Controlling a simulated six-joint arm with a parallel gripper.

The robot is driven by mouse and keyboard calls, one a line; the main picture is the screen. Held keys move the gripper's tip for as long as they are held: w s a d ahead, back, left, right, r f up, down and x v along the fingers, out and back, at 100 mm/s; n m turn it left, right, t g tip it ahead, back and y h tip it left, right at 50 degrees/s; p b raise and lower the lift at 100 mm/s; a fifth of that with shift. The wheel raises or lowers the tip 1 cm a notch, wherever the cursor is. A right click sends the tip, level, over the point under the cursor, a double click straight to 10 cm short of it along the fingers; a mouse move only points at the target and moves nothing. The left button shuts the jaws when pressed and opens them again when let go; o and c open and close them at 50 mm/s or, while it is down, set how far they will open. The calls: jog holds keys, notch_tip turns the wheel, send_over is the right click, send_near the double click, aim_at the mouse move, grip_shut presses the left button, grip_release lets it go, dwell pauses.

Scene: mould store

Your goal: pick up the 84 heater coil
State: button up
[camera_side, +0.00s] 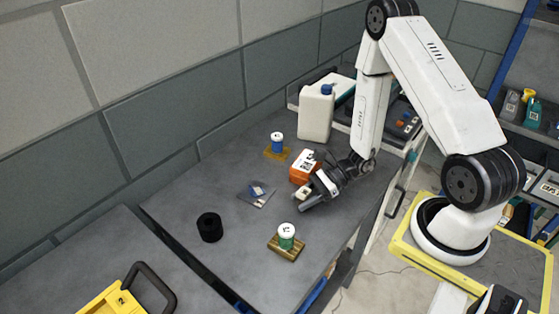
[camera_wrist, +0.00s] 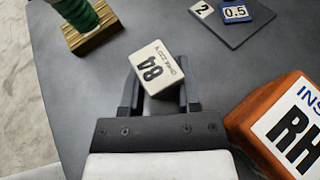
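The 84 heater coil appears as a small off-white block (camera_wrist: 155,67) with "84" on its top face, upside down in the wrist view. It sits on the dark table, tilted relative to my gripper. My gripper (camera_wrist: 161,84) is open, with one finger on each side of the block's near part. The block's far part reaches beyond the fingertips. I cannot tell whether either finger touches it. In the side view my gripper (camera_side: 310,196) is low at the table, and the pale block (camera_side: 303,193) shows partly between its fingers.
An orange box (camera_side: 305,166) stands close beside my gripper. A green-and-white cylinder (camera_side: 287,232) stands on a wooden block (camera_side: 286,250). A dark plate (camera_side: 247,199) bears small tiles. A black cylinder (camera_side: 209,227), a blue-and-white cylinder (camera_side: 277,141) and a white jug (camera_side: 316,113) stand farther off.

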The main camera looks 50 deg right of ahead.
aim_at(304, 192)
grip_shut()
jog(key=shift+r, duration=0.2)
jog(key=shift+r, duration=4.8)
